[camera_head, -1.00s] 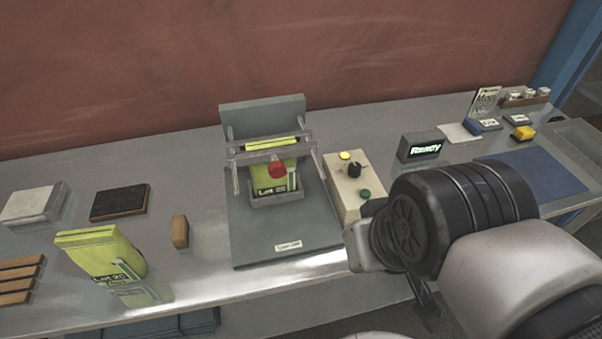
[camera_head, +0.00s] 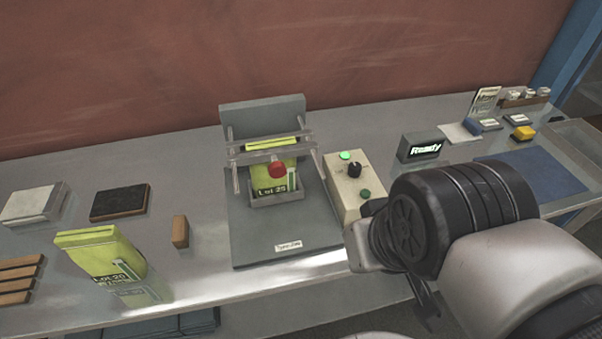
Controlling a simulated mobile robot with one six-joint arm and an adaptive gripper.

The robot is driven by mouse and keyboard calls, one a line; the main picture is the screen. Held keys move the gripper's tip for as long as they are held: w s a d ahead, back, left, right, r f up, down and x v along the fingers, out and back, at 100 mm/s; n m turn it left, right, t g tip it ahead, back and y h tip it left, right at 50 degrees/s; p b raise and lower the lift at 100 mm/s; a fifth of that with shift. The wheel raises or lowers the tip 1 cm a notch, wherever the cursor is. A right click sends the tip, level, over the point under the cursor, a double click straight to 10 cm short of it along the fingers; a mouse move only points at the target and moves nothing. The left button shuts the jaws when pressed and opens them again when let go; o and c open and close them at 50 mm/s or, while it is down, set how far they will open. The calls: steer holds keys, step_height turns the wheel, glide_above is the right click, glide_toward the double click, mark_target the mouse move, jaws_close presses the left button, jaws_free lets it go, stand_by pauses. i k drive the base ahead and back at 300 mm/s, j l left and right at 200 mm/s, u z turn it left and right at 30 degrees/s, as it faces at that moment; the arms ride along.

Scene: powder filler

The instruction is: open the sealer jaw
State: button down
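The sealer (camera_head: 285,225) is a grey base with a back plate, in the middle of the bench. Its jaw (camera_head: 255,156) is a pair of metal bars on side arms with a red knob (camera_head: 277,169) at the front. The bars lie close together across the upper part of a lime-green pouch (camera_head: 272,182), which stands in a small grey holder. Any gap between the bars and the pouch is too small to tell. My gripper (camera_head: 426,306) shows only as a dark part below my arm, right of the sealer at the bench's front edge, away from the knob. Its fingers are mostly hidden.
A beige control box (camera_head: 350,190) with a green lit lamp (camera_head: 345,155) and black dial stands right of the sealer. A display (camera_head: 420,148) behind my arm reads "Ready". Another green pouch (camera_head: 100,255) and a wooden block (camera_head: 180,232) stand to the left.

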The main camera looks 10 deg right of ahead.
mark_target(277, 168)
steer(key=k+j, duration=0.15)
steer(key=k, duration=0.3)
steer(key=k+j, duration=0.15)
steer(key=k, duration=0.35)
steer(key=u, duration=0.05)
